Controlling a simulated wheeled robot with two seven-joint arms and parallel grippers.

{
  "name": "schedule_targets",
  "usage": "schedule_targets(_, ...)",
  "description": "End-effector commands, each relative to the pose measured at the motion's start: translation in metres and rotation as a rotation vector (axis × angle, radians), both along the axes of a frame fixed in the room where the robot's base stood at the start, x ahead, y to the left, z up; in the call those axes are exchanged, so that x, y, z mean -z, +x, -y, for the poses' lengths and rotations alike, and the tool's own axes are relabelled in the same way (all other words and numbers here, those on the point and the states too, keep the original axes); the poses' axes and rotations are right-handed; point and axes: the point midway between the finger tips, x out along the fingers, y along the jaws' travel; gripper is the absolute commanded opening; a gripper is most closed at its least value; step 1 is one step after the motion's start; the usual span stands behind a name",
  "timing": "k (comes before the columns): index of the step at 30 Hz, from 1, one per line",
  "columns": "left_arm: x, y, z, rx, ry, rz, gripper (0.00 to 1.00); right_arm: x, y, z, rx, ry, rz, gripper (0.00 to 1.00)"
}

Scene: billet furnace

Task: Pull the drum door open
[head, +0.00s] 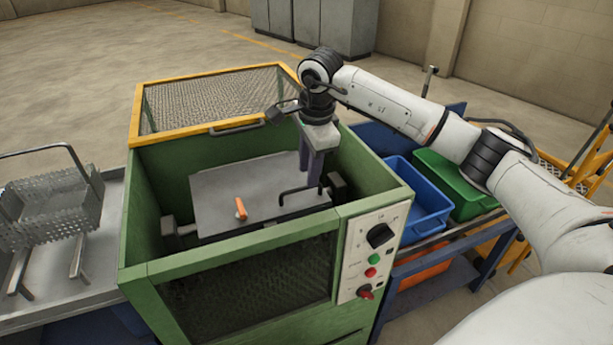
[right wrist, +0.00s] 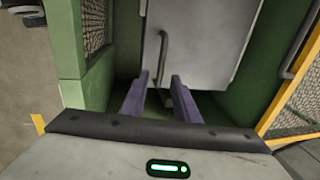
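The drum door is a flat light-grey panel (head: 250,188) inside the open green machine, and it also shows in the right wrist view (right wrist: 205,45). A dark bent bar handle (head: 300,190) is at its right side; in the right wrist view the handle (right wrist: 163,50) stands beyond the fingertips. My right gripper (head: 315,172) reaches down into the machine, close to the handle. In the right wrist view its two purple fingers (right wrist: 160,92) are apart, with the handle's near end roughly in line with the gap. Whether they touch the handle cannot be told. My left gripper is not in view.
An orange-tipped lever (head: 241,208) stands at the panel's front. The yellow-framed mesh lid (head: 215,100) is raised behind the opening. Green machine walls (head: 375,190) surround my gripper. A control panel (head: 370,250) is at front right, a wire basket (head: 50,210) at left, blue and green bins (head: 415,205) at right.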

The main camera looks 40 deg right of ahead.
Motion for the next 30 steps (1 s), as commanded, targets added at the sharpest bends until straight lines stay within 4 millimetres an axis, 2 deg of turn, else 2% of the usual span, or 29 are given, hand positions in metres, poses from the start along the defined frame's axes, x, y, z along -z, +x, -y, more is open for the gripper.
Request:
schedule_targets(3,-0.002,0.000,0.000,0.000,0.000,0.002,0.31,0.018,0.003,0.001,0.000,0.002,-0.003,0.28)
schedule_targets(7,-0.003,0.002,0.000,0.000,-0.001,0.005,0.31,0.031,0.006,0.001,0.000,0.001,-0.001,0.28)
schedule_targets(17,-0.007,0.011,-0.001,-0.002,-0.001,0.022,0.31,0.035,0.007,0.001,-0.001,0.001,0.001,0.28)
schedule_targets(18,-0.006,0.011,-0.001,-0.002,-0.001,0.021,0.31,0.035,0.007,0.001,-0.001,0.001,0.001,0.26)
schedule_targets(23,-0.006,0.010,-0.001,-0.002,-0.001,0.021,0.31,0.035,0.007,0.001,0.000,0.002,0.001,0.00)
schedule_targets(30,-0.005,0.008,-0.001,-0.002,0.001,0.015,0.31,0.035,0.007,0.001,0.000,0.002,0.001,0.00)
